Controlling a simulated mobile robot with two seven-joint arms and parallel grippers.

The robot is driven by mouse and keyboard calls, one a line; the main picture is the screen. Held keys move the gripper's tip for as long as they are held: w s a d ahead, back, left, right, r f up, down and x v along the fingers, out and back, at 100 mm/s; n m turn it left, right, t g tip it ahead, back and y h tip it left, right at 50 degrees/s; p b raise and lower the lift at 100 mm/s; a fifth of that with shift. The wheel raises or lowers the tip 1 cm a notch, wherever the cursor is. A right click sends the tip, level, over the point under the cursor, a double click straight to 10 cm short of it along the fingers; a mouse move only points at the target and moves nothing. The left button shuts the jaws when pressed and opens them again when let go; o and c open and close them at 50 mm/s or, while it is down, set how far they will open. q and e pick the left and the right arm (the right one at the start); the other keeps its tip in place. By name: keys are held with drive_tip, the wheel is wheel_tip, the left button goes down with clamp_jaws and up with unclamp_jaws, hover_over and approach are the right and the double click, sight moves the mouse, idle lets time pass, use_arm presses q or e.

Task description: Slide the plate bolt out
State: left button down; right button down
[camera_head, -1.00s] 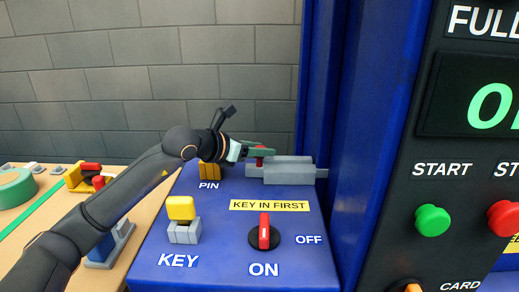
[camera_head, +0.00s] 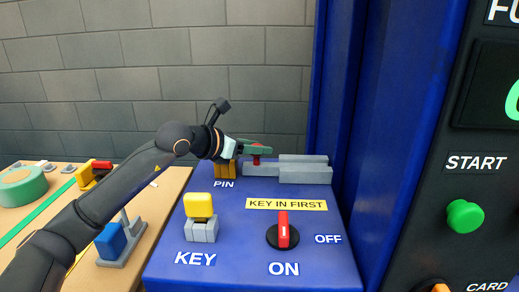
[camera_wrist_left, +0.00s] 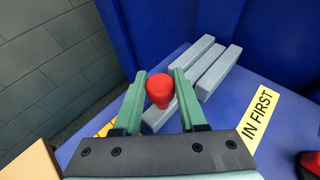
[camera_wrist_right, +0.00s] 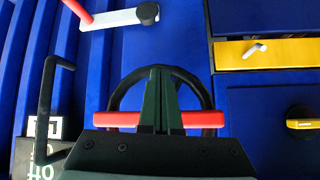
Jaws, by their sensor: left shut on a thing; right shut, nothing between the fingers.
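The bolt is a grey bar (camera_head: 262,169) with a red knob (camera_head: 256,160) on top, lying on the blue console. It lies between two grey guide blocks (camera_head: 305,176) and sticks out to their left. My left gripper (camera_head: 256,149) is shut on the red knob. In the left wrist view the knob (camera_wrist_left: 160,90) sits between the two green fingers, and the bar's near end (camera_wrist_left: 152,120) shows below it. My right gripper (camera_wrist_right: 160,72) shows only in its wrist view; its fingers are shut and empty in front of a black ring with red bars (camera_wrist_right: 118,119).
On the console are a yellow-topped key (camera_head: 198,206), a red rotary switch (camera_head: 283,230), a yellow PIN piece (camera_head: 225,170) and a yellow label (camera_head: 287,204). A blue post (camera_head: 345,100) stands close right of the bolt. A wooden table (camera_head: 165,185) with tools lies left.

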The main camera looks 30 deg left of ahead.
use_arm(q)
drive_tip(key=shift+a+f, duration=0.15)
drive_tip(key=shift+a, duration=0.05)
drive_tip(key=shift+c, duration=2.3)
unclamp_jaws()
drive_tip(key=shift+s+a, duration=0.1)
use_arm(e)
drive_tip(key=shift+w+d+r, duration=0.15)
drive_tip(key=shift+w+r, duration=0.05)
use_arm(q)
drive_tip(key=shift+s+r, duration=0.2)
drive_tip(key=b+v, duration=0.5)
drive_tip(key=v, duration=0.7)
use_arm(e)
drive_tip(key=a+f, duration=0.1)
drive_tip(key=w+f, duration=0.1)
drive_tip(key=f, duration=0.1)
drive_tip(key=shift+a, duration=0.35)
